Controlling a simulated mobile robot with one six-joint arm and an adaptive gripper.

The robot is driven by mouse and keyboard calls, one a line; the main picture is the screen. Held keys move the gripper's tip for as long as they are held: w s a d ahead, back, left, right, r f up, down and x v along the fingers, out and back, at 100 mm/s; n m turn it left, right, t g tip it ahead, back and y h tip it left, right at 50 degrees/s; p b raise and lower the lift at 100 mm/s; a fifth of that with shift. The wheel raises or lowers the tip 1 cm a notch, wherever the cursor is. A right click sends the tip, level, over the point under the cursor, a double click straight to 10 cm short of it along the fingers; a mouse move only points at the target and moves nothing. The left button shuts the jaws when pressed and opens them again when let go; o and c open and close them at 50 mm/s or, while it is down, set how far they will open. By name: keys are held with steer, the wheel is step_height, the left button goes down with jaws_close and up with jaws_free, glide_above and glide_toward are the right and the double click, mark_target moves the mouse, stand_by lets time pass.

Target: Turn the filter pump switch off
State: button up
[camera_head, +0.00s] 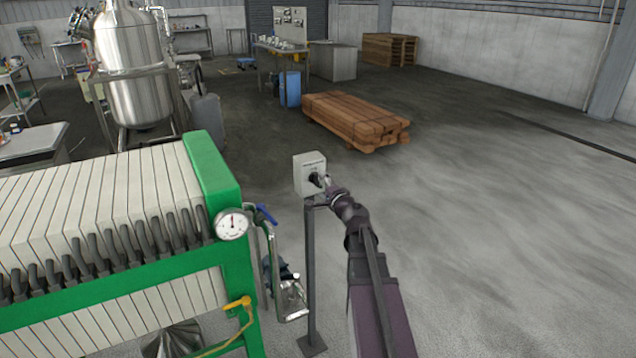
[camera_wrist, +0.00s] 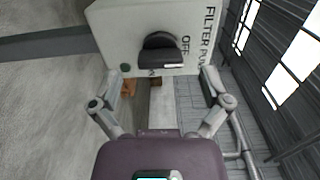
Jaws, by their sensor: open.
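The filter pump switch box (camera_head: 308,172) is a light grey box on a dark post in the head view. Its black knob (camera_head: 316,180) is on the front face. In the wrist view the box (camera_wrist: 118,35) appears turned sideways, with "FILTER PUMP" and "OFF" printed on it. The knob (camera_wrist: 160,50) shows a pale mark at its lower edge; I cannot tell its setting. My gripper (camera_wrist: 164,78) is open and empty, its fingers spread to either side below the knob, apart from it. In the head view my gripper (camera_head: 328,186) is close in front of the knob and partly covers the box face.
A green-framed filter press (camera_head: 215,165) with a pressure gauge (camera_head: 232,224) and pipework stands left of the post (camera_head: 310,265). Stacked timber (camera_head: 352,120) lies on the floor behind the box. A steel tank (camera_head: 132,75) stands back left. The floor at right is clear.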

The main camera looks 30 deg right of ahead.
steer(key=s, duration=0.9)
steer(key=shift+s+d, duration=0.15)
steer(key=s+a+f+n+g+y+p, duration=0.1)
steer(key=a+f+n+g+y+p, duration=0.25)
steer(key=a, duration=0.55)
steer(key=a+f+n+g+y+p, duration=0.15)
steer(key=a+n+g, duration=0.25)
steer(key=a+n, duration=0.4)
steer(key=s+a+f+n+g+h+p, duration=0.1)
steer(key=s+a+n+g+h+p, duration=0.1)
steer(key=s+a+n+g, duration=0.1)
steer(key=s+a+f+n+g+h+p, duration=0.2)
steer(key=s+a+n+g+h+p, duration=0.1)
steer(key=s+g, duration=0.4)
steer(key=shift+s+a+f+h, duration=0.3)
steer(key=shift+s+a, duration=0.55)
steer(key=shift+s, duration=0.75)
steer(key=shift+g, duration=0.25)
